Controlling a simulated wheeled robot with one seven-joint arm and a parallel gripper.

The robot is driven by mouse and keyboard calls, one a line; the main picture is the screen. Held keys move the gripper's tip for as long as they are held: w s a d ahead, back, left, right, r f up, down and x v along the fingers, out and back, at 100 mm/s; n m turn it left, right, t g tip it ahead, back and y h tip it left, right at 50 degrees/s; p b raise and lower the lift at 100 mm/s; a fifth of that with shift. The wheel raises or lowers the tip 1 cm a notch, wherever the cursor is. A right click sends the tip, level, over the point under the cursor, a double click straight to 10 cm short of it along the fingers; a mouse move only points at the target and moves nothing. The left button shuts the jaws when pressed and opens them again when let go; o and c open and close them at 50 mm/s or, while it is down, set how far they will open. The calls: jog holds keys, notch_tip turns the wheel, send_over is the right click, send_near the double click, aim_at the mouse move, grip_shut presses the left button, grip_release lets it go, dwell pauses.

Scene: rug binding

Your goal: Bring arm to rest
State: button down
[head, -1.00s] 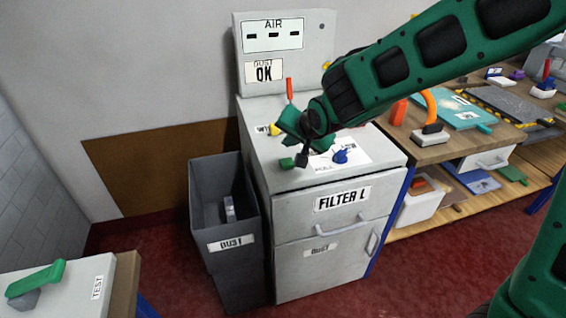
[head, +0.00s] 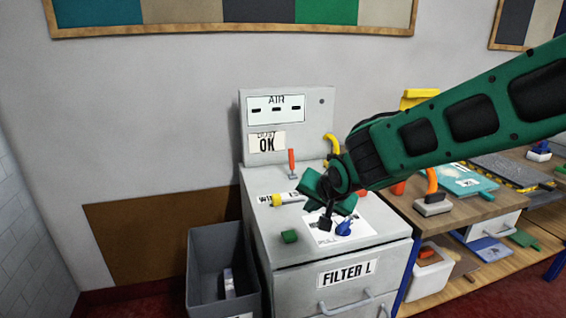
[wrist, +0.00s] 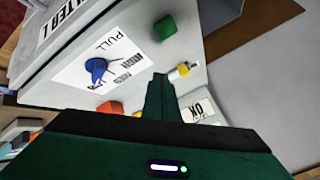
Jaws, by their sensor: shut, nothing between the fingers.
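My gripper (head: 325,222) is shut and empty. In the head view it points down over the white sheet on top of the grey FILTER L cabinet (head: 290,262). Its tip appears just left of the blue knob (head: 345,228); I cannot tell the height between them. My green arm comes in from the right. In the wrist view my dark green fingers (wrist: 160,98) are together, with the blue knob (wrist: 96,68) to their left and nothing held.
A green block (head: 289,237), a yellow-ended cylinder (head: 277,199) and an orange handle (head: 292,162) are on the cabinet. An AIR panel (head: 275,108) stands behind. A grey bin (head: 215,250) is left, a wooden bench (head: 395,208) right.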

jog(key=s+d+g+h, duration=0.1)
jog(key=s+d, duration=0.3)
jog(key=d, duration=0.4)
jog(key=s+d+m+g+h, duration=0.15)
jog(key=s+d, duration=0.25)
jog(key=d, duration=0.4)
jog(key=s+d+n+g+h, duration=0.1)
jog(key=s+d, duration=0.3)
jog(key=d, duration=0.5)
jog(key=s+d+g, duration=0.2)
jog(key=s+d, duration=0.2)
jog(key=s, duration=0.7)
jog(key=s+d+f+m+g+y, duration=0.1)
jog(key=s+d+g, duration=0.2)
jog(key=s, duration=0.8)
jog(key=shift+s+d+f, duration=0.25)
jog(key=shift+s+d, duration=0.15)
jog(key=shift+d, duration=0.25)
